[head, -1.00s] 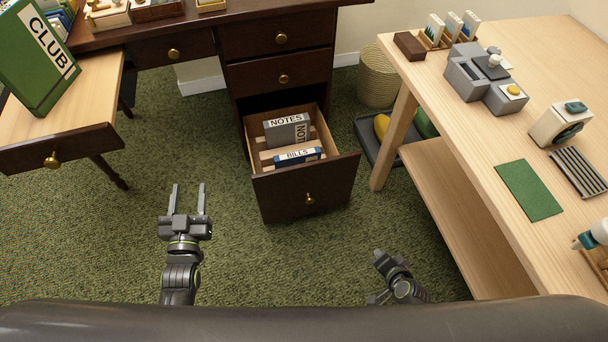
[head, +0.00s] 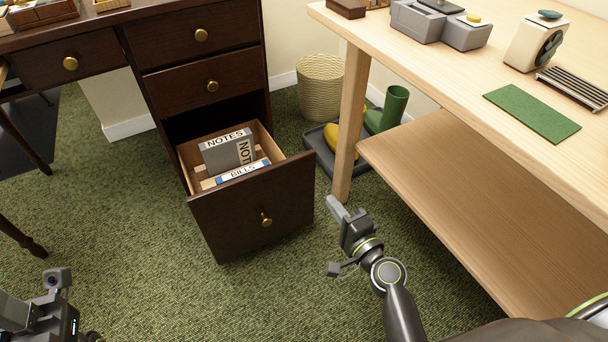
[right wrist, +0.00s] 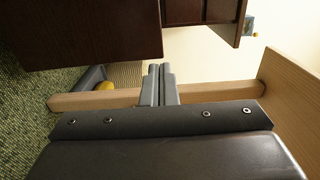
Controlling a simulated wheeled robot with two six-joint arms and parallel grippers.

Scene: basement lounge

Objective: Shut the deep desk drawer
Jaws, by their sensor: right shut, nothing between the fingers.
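The deep desk drawer (head: 240,215) is the lowest in the dark wood desk (head: 190,28) and stands pulled well out, with a round brass knob on its front. Inside are a grey box marked NOTES (head: 225,150) and a folder marked BILLS (head: 243,171). My right gripper (head: 334,203) is shut and empty, just right of the drawer front and apart from it in the head view. Its closed fingers (right wrist: 160,68) show in the right wrist view near dark wood panels (right wrist: 80,28). Part of my left gripper (head: 45,305) shows at the lower left; its fingers are not clear.
A pale wooden table (head: 420,55) with a lower shelf (head: 470,190) stands at the right; its leg (head: 349,125) is close to my right gripper. A woven basket (head: 320,85) and a dark tray (head: 322,145) lie behind the leg. Green carpet before the drawer is clear.

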